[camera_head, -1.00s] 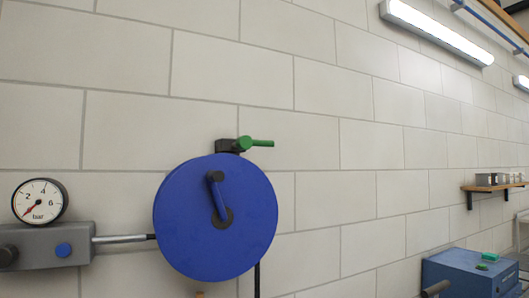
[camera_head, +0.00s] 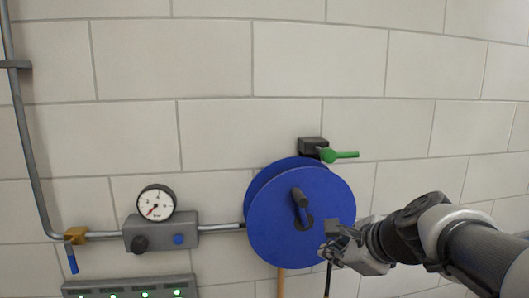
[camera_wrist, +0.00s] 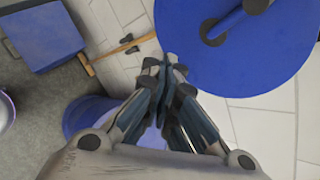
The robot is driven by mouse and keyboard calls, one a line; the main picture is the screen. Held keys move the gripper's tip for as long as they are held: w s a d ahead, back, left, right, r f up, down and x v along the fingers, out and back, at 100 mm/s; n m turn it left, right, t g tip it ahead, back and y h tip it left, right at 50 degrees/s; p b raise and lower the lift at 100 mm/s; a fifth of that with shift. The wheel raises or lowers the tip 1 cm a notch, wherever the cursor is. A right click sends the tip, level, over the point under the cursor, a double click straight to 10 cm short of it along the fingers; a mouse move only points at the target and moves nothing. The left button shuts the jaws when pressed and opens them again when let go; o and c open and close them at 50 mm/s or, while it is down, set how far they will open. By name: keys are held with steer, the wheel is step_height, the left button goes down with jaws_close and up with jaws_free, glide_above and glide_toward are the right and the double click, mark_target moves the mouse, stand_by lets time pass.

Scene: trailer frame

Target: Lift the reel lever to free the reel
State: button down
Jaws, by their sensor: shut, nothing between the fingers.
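The green reel lever (camera_head: 341,155) sticks out to the right, about level, from a black block (camera_head: 311,145) on the wall above the reel. The blue reel (camera_head: 275,232) hangs on the wall with a dark crank handle (camera_head: 301,206) on its face. The reel also fills the upper right of the wrist view (camera_wrist: 216,62). My gripper (camera_head: 333,250) is at the reel's lower right edge, well below the lever. In the wrist view, my gripper (camera_wrist: 168,62) has its fingers together, with nothing between them. The lever is out of the wrist view.
A pressure gauge (camera_head: 156,203) sits on a grey valve block (camera_head: 211,216), with a pipe leading to the reel. A green-lit panel (camera_head: 130,287) is below. The wrist view shows a blue box (camera_wrist: 45,35) and a blue bucket (camera_wrist: 85,117). The wall around the lever is clear.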

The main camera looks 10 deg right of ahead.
steer(key=w+d+r+m+t+h+p, duration=0.1)
steer(key=w+d+r+m+t+p, duration=0.1)
steer(key=w+d+r+m+p, duration=0.6)
steer(key=d+r+m+p, duration=0.1)
steer(key=d+r+m, duration=0.2)
steer(key=r, duration=0.2)
steer(key=shift+w+d+r+h, duration=0.15)
steer(key=shift+d+r+h, duration=0.1)
steer(key=shift+d+h, duration=0.15)
steer(key=shift+f, duration=0.1)
